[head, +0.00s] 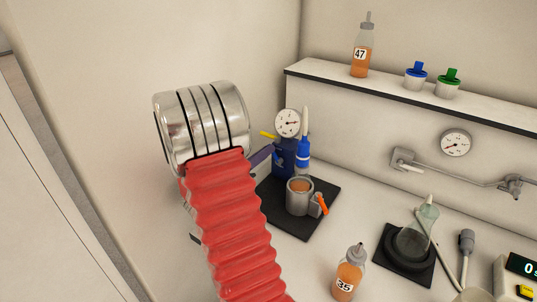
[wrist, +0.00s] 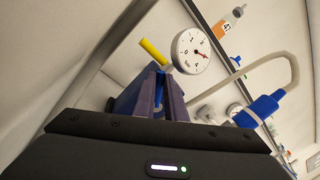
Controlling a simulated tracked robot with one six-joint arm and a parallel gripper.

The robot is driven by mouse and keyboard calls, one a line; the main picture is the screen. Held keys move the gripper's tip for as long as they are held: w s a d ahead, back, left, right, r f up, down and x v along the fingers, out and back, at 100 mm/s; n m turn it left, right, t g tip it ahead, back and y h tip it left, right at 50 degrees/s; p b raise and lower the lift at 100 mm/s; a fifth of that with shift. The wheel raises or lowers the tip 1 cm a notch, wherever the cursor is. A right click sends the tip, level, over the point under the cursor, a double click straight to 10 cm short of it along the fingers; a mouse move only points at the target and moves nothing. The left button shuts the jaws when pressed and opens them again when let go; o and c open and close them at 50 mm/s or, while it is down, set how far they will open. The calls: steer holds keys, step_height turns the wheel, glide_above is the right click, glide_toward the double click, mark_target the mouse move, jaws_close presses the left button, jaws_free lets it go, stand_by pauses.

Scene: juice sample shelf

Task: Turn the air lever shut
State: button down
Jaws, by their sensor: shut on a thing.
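A dark blue block (head: 288,158) with a round white gauge (head: 288,123) on top stands at the back of a black mat. A yellow lever (head: 267,134) sticks out to the left near the gauge; it also shows in the wrist view (wrist: 153,50). In the head view my gripper (head: 262,155) reaches the block from the left, partly hidden by my arm.
The black mat (head: 315,222) also holds a metal cup (head: 299,196) with an orange handle. A blue-and-white upright piece (head: 303,150) stands right beside the block. Bottle 35 (head: 348,275) is in front; a shelf (head: 400,88) with bottle 47 (head: 362,50) is behind. The wall is close on the left.

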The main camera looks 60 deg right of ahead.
steer(key=shift+w+d+r, duration=0.1)
stand_by(0.3)
steer(key=c, duration=1.8)
jaws_free()
steer(key=shift+r, duration=4.85)
